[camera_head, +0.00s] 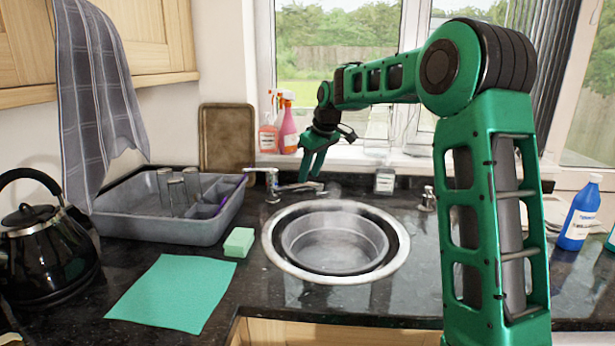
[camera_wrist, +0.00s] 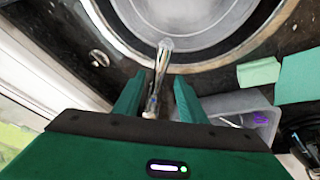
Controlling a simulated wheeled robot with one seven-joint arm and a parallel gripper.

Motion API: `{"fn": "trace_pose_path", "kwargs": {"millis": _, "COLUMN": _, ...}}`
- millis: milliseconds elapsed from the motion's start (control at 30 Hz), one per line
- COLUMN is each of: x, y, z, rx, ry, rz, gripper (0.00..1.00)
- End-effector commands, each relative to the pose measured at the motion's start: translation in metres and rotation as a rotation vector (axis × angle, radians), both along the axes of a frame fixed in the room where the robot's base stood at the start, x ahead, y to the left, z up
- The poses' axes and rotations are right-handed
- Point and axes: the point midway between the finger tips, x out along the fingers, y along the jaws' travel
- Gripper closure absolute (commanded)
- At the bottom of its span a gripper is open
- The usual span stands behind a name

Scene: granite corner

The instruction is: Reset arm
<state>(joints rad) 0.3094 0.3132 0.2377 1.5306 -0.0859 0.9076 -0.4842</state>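My gripper (camera_head: 311,176) is green and points down over the back edge of the sink, close to the chrome tap (camera_head: 273,186). In the wrist view its two fingers (camera_wrist: 157,90) are spread apart with a gap between them. The tap's spout (camera_wrist: 161,62) shows in that gap. I cannot tell whether the fingers touch the tap, but nothing appears gripped. My arm (camera_head: 385,78) reaches across from the right in front of the window.
The round sink (camera_head: 280,268) holds a metal basin (camera_head: 335,245). A grey dish tub (camera_head: 150,228), green sponge (camera_head: 239,242), green cloth (camera_head: 175,293) and black kettle (camera_head: 45,260) are left. Spray bottles (camera_head: 288,125) stand on the sill. A blue bottle (camera_head: 580,215) stands right.

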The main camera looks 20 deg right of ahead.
Motion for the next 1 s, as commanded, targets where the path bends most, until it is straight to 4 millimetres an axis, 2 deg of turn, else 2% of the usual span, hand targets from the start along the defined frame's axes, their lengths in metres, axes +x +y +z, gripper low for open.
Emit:
{"fn": "trace_pose_path", "kwargs": {"millis": 267, "x": -0.002, "y": -0.001, "z": 0.000, "rx": -0.001, "ry": 0.001, "rz": -0.004, "gripper": 0.63}}
{"fn": "trace_pose_path", "kwargs": {"millis": 367, "x": -0.016, "y": -0.006, "z": 0.000, "rx": -0.007, "ry": 0.016, "rz": -0.032, "gripper": 0.63}}
{"fn": "trace_pose_path", "kwargs": {"millis": 467, "x": -0.048, "y": -0.017, "z": 0.000, "rx": -0.017, "ry": 0.047, "rz": -0.094, "gripper": 0.63}}
{"fn": "trace_pose_path", "kwargs": {"millis": 567, "x": -0.094, "y": -0.033, "z": -0.002, "rx": -0.027, "ry": 0.088, "rz": -0.190, "gripper": 0.63}}
{"fn": "trace_pose_path", "kwargs": {"millis": 667, "x": -0.149, "y": -0.051, "z": -0.007, "rx": -0.029, "ry": 0.134, "rz": -0.302, "gripper": 0.63}}
{"fn": "trace_pose_path", "kwargs": {"millis": 800, "x": -0.230, "y": -0.070, "z": -0.018, "rx": -0.020, "ry": 0.194, "rz": -0.465, "gripper": 0.63}}
{"fn": "trace_pose_path", "kwargs": {"millis": 1000, "x": -0.349, "y": -0.084, "z": -0.045, "rx": 0.019, "ry": 0.278, "rz": -0.694, "gripper": 0.63}}
